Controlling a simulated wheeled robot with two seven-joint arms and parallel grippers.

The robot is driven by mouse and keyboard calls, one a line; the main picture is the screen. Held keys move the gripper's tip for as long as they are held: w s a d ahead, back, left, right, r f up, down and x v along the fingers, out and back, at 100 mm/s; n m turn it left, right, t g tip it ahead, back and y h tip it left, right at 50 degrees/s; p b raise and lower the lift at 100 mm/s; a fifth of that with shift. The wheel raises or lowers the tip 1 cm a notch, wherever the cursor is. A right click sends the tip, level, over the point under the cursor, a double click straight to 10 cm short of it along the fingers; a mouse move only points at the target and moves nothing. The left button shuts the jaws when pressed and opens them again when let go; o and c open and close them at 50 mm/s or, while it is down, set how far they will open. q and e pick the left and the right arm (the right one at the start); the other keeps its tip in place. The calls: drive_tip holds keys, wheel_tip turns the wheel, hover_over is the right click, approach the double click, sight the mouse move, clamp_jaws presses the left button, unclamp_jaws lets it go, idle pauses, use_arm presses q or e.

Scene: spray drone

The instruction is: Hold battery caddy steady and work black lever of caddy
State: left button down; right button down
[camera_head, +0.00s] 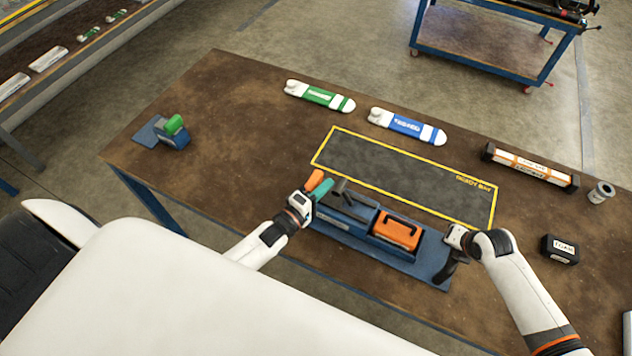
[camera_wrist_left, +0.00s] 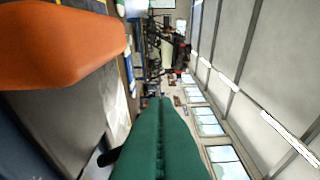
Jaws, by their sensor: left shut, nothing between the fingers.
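The blue battery caddy (camera_head: 352,228) sits along the table's near edge. An orange block with a black handle (camera_head: 397,232) fills its right compartment. A dark lever-like part (camera_head: 340,190) stands at its left half. My left gripper (camera_head: 324,189) is over the caddy's left end, its green fingers together and empty; they also show in the left wrist view (camera_wrist_left: 160,145). An orange rounded piece (camera_head: 314,180) is beside them, large in the left wrist view (camera_wrist_left: 60,45). My right gripper (camera_head: 452,262) is at the caddy's right end beside a dark curved shape; its fingers are unclear.
A yellow-bordered dark mat (camera_head: 400,175) lies behind the caddy. Green (camera_head: 320,96) and blue-marked (camera_head: 408,126) white packs lie farther back. An orange-black bar (camera_head: 530,167), a can (camera_head: 601,192) and a black box (camera_head: 560,250) are right. A blue holder (camera_head: 172,138) stands left.

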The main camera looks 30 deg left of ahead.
sight(334, 190)
idle(0.4)
use_arm(q)
drive_tip(key=shift+d+r+m, duration=0.2)
drive_tip(key=shift+m, duration=0.1)
drive_tip(key=shift+d+r+m, duration=0.3)
drive_tip(key=shift+d+m, duration=0.05)
drive_tip(key=shift+m, duration=0.05)
drive_tip(key=shift+s+d+r+m+g+y, duration=0.15)
drive_tip(key=shift+d+r+m+g, duration=0.15)
drive_tip(key=shift+d+m, duration=0.25)
drive_tip(key=shift+w+d+r+m+g+y, duration=0.1)
drive_tip(key=shift+d+r+m+g+y, duration=0.2)
drive_tip(key=shift+m, duration=0.35)
drive_tip(key=d+m, duration=0.1)
drive_tip(key=d+r+m, duration=0.1)
drive_tip(key=d+m, duration=0.1)
drive_tip(key=shift+s+y, duration=0.1)
drive_tip(key=shift+y, duration=0.15)
drive_tip(key=d+m, duration=0.2)
drive_tip(key=shift+d+m+g+y, duration=0.4)
drive_tip(key=shift+d+f, duration=0.3)
drive_tip(key=shift+d, duration=0.55)
drive_tip(key=shift+s+d+f, duration=0.1)
drive_tip(key=shift+d+f, duration=0.1)
drive_tip(key=shift+d, duration=0.05)
